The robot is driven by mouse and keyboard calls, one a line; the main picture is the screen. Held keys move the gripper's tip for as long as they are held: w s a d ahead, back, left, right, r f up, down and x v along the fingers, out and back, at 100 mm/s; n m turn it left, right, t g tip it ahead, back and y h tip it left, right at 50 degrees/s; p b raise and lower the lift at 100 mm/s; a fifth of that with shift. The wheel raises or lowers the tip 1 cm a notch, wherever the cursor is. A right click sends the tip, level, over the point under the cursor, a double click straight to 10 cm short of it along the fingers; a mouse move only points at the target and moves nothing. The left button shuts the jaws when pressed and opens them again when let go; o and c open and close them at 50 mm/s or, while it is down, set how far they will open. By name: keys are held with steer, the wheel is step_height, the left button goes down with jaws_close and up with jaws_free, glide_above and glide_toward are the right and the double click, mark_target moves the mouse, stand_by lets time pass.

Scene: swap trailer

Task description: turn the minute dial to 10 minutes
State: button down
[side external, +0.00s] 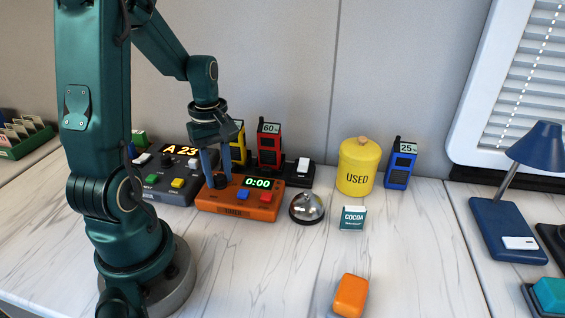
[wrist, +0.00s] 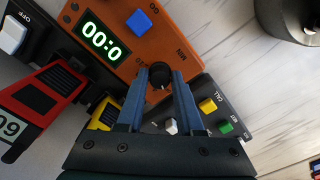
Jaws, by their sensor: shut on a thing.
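An orange timer box (side external: 238,203) stands on the table in the side view, with a lit green display (side external: 258,184) reading 0:00. It has a blue button (side external: 243,195), a red button (side external: 266,198) and a black minute dial at its left end. My gripper (side external: 219,180) points down over that dial, its blue fingers on either side of it. In the wrist view the black dial (wrist: 160,73) sits between the fingertips of my gripper (wrist: 159,80), which is shut on it. The orange timer (wrist: 158,28) and its display (wrist: 101,40) also show there.
A dark box (side external: 170,188) reading A 23 stands close at left. Behind the timer are a yellow radio (side external: 239,140) and a red radio (side external: 270,148). A bell (side external: 307,207), yellow canister (side external: 358,167) and cocoa packet (side external: 352,218) stand right. The front table is mostly clear.

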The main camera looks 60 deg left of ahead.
steer(key=m, duration=0.8)
steer(key=shift+m, duration=0.3)
steer(key=m, duration=0.3)
steer(key=shift+m, duration=0.4)
steer(key=m, duration=0.9)
steer(key=shift+m, duration=0.4)
steer(key=m, duration=0.5)
steer(key=shift+m, duration=0.3)
